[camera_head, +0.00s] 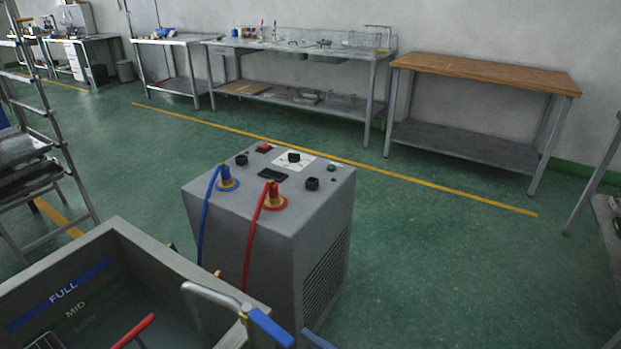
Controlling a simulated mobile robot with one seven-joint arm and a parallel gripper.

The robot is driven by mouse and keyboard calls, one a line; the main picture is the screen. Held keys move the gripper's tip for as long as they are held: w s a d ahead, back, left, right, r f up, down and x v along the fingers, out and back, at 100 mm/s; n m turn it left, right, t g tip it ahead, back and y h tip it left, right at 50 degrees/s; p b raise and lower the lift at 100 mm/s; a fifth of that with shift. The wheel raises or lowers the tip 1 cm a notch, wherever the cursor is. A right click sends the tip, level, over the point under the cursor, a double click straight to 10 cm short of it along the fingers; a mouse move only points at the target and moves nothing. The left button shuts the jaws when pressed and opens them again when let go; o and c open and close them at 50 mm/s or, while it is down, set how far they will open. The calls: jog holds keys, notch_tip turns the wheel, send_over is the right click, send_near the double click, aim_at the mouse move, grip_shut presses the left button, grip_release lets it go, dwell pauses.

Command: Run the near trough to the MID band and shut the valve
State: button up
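The near trough (180,262) is a grey open-topped basin at the lower left, cut off by the picture's bottom edge. Its inner wall carries a blue FULL band (62,293), a green MID band (76,309) below it, and a dim LOW mark (85,325). I cannot make out a liquid surface. A curved metal spout (212,292) reaches over the trough's right rim. A blue lever (270,328), apparently the valve handle, sits at its right end. Whether the valve is open cannot be told. My gripper is not in view.
A grey machine (245,235) with knobs and blue and red hoses stands just behind the trough. A red handle (133,330) leans inside the trough. A rack (45,165) stands left. Benches, including a wood-topped table (485,75), line the wall. Green floor right of the machine is clear.

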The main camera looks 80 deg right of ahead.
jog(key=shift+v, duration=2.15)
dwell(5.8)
